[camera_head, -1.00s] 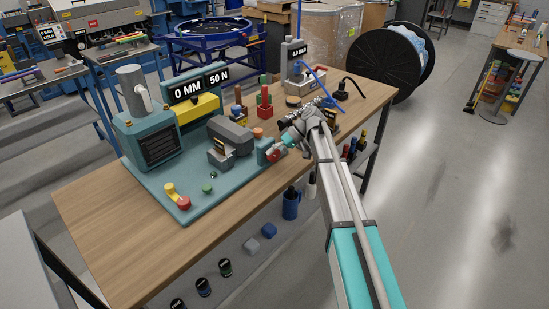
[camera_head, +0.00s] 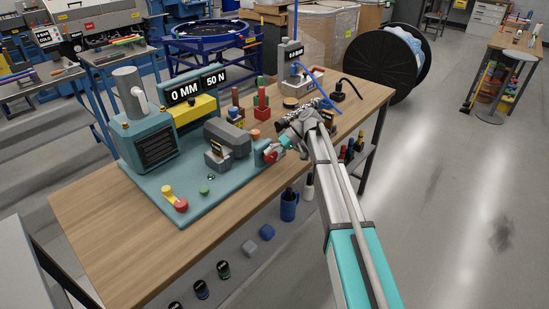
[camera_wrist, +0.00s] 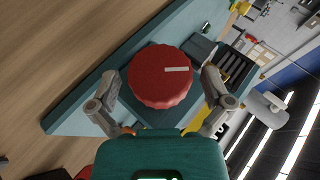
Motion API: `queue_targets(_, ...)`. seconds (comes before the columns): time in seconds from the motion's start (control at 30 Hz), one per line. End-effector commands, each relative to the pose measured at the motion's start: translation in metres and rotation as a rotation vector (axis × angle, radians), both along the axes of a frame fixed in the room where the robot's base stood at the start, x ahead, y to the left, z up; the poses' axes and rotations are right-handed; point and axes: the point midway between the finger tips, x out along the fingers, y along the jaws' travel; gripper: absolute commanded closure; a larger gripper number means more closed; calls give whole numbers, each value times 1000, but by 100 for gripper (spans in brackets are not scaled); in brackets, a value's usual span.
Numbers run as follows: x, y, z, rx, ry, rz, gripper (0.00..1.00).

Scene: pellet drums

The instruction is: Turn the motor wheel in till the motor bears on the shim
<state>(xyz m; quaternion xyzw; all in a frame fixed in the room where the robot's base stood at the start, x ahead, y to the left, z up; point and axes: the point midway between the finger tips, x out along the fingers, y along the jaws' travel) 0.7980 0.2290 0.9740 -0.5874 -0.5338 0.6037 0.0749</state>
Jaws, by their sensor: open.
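The red motor wheel (camera_wrist: 160,77) fills the middle of the wrist view, with a pale bar mark on its face. My gripper (camera_wrist: 162,88) is open, with one finger on each side of the wheel and visible gaps between. In the head view the wheel (camera_head: 271,155) is partly hidden by my gripper (camera_head: 279,148) at the right end of the teal bench rig. The grey motor (camera_head: 228,135) sits on the rig left of the wheel. I cannot make out the shim or whether the motor touches it.
Colored blocks (camera_head: 261,104) stand behind. The wooden table's (camera_head: 110,245) front is clear.

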Motion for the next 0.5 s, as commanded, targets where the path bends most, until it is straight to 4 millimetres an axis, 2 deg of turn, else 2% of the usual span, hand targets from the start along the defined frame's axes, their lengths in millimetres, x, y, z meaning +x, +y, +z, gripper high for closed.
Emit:
queue_targets(0.27, -1, 0, 2, -20, -25, 0, 0)
queue_targets(0.5, -3, 1, 4, -88, -115, 1, 0)
